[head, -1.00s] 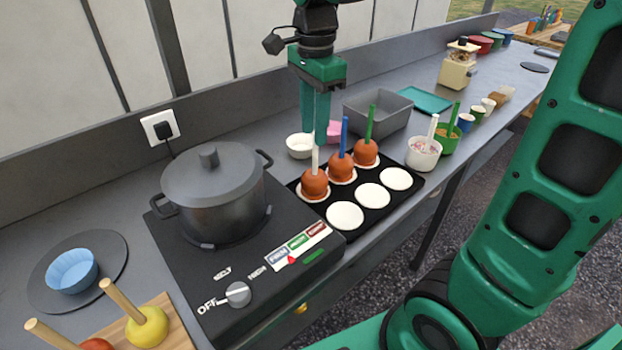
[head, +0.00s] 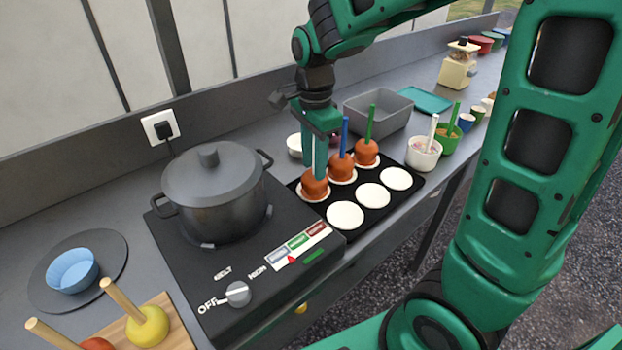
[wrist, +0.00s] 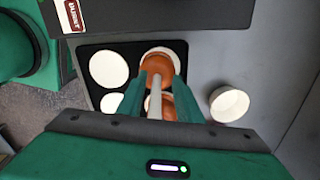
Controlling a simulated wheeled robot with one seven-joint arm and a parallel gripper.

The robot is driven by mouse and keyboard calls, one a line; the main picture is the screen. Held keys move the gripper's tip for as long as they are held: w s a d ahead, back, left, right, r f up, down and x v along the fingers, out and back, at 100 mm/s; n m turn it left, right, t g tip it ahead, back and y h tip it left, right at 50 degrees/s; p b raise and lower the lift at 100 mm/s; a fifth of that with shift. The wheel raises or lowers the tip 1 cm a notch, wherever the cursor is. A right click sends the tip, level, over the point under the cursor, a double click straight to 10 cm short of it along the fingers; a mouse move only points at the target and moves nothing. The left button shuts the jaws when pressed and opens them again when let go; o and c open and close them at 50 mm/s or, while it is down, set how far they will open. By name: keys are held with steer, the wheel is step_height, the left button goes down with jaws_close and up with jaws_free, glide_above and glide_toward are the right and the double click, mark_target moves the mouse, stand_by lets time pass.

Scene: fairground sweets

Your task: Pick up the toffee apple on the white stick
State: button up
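The toffee apple on the white stick (head: 315,187) is brown and stands upright on a white paper disc at the near left end of the black tray (head: 329,226). It also shows in the wrist view (wrist: 158,61). My gripper (head: 315,164) points down just above this apple. In the wrist view my gripper (wrist: 158,84) has its fingers apart, with the white stick between them and visible gaps on both sides. Two more toffee apples, on a blue stick (head: 342,168) and a green stick (head: 365,153), stand behind it in the same row.
A black hob with a lidded grey pot (head: 212,195) is left of the tray. A white cup (head: 294,146) sits behind the tray, partly hidden by my gripper. A grey bin (head: 378,112) and cups with sticks (head: 423,153) stand to the right. Three white discs in front are bare.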

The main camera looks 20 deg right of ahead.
jaws_close()
steer(key=shift+r, duration=0.1)
